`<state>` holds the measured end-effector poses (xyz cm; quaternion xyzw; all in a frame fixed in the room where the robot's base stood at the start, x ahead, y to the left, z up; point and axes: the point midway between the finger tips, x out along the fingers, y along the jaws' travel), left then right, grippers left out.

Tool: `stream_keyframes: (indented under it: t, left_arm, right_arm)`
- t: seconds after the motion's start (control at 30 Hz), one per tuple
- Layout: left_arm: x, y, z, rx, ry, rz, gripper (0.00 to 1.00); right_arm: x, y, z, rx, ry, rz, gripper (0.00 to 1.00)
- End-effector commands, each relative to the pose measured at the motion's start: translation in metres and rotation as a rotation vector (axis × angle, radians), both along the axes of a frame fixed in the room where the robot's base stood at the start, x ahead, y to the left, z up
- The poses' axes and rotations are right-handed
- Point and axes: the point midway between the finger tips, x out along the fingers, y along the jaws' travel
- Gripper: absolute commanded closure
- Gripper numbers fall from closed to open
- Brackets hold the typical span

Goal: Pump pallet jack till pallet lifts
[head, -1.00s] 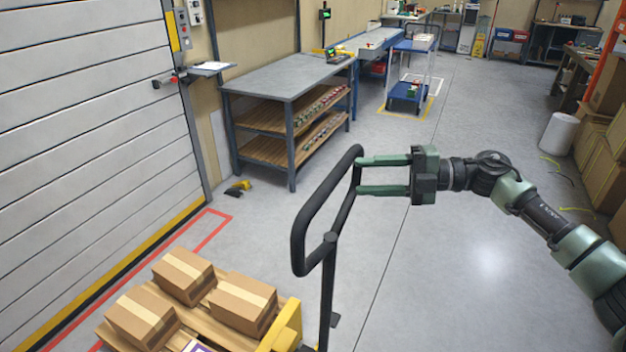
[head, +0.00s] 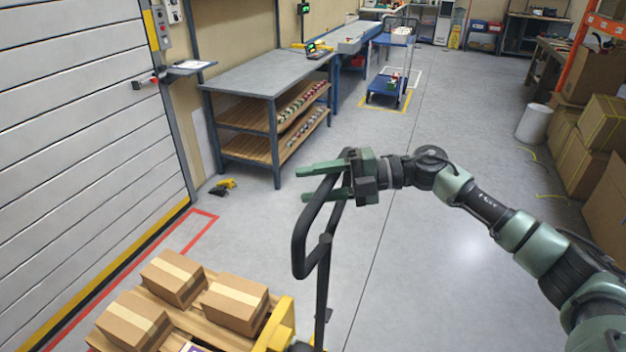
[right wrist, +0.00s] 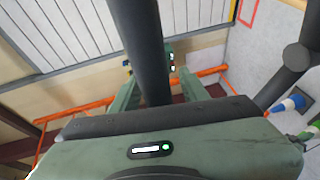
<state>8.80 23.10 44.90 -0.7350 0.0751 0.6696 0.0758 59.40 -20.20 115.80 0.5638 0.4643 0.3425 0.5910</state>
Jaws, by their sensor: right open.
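The pallet jack's black loop handle (head: 300,232) stands upright at bottom centre in the head view, above the yellow jack body (head: 277,325). The pallet (head: 208,334) carries several taped cardboard boxes (head: 234,303). My right gripper (head: 301,185) is open at the top right of the loop, its fingers reaching left, one above the other in the picture. In the right wrist view, a thick black handle bar (right wrist: 142,45) runs between the open fingers. I cannot tell whether either finger touches it. The floor under the pallet is hidden. My left gripper is out of view.
A white roller door (head: 80,130) stands left, with red floor lines (head: 190,237) before it. A workbench with shelves (head: 265,80) and a blue cart (head: 388,85) are behind. Cartons (head: 590,150) line the right side. The floor right of the jack is open.

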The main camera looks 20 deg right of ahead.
Motion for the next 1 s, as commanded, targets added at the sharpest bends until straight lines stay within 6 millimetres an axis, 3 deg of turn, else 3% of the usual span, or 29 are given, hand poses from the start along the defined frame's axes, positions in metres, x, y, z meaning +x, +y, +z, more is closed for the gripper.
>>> stream_keyframes:
  t: [0.17,0.33,0.37,1.0]
  left_arm:
    - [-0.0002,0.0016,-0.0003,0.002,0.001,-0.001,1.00]
    - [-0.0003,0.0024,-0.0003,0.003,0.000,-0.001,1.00]
    - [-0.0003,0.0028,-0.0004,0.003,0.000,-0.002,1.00]
    - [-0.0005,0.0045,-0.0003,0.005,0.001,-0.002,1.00]
  right_arm:
    - [0.0002,-0.0002,-0.0004,0.000,0.000,-0.001,0.55]
    - [0.0001,-0.0002,-0.0004,0.000,0.000,0.000,0.97]
    - [0.0001,-0.0002,-0.0004,0.000,0.000,0.000,1.00]
    - [-0.0002,-0.0002,-0.0008,0.000,0.001,0.001,1.00]
